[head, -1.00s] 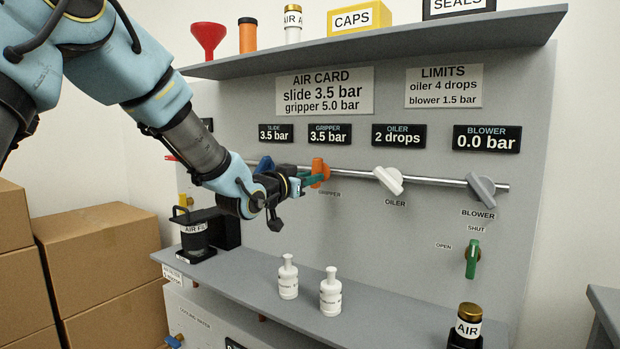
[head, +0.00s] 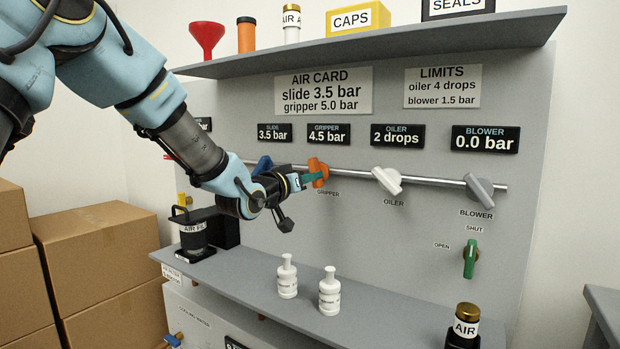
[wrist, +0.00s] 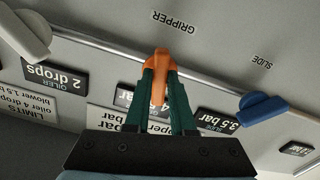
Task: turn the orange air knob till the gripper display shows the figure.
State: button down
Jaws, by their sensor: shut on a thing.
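The orange air knob (head: 318,172) sits on the horizontal pipe above the label GRIPPER. My gripper (head: 307,178) has its green fingers shut on it, and the wrist view shows the orange knob (wrist: 160,72) between both fingers (wrist: 160,88). The gripper display (head: 329,134) above the knob reads 4.5 bar. The air card (head: 324,91) on the panel reads slide 3.5 bar, gripper 5.0 bar.
The blue slide knob (head: 263,165) is close left of the gripper, its display (head: 275,133) at 3.5 bar. The white oiler knob (head: 387,180) and grey blower knob (head: 479,190) are to the right. Two white bottles (head: 329,296) stand on the lower shelf.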

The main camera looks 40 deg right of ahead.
jog(key=shift+f, duration=0.15)
jog(key=c, duration=0.8)
grip_release()
jog(key=shift+o, duration=0.2)
jog(key=b+v, duration=0.1)
jog(key=v, duration=1)
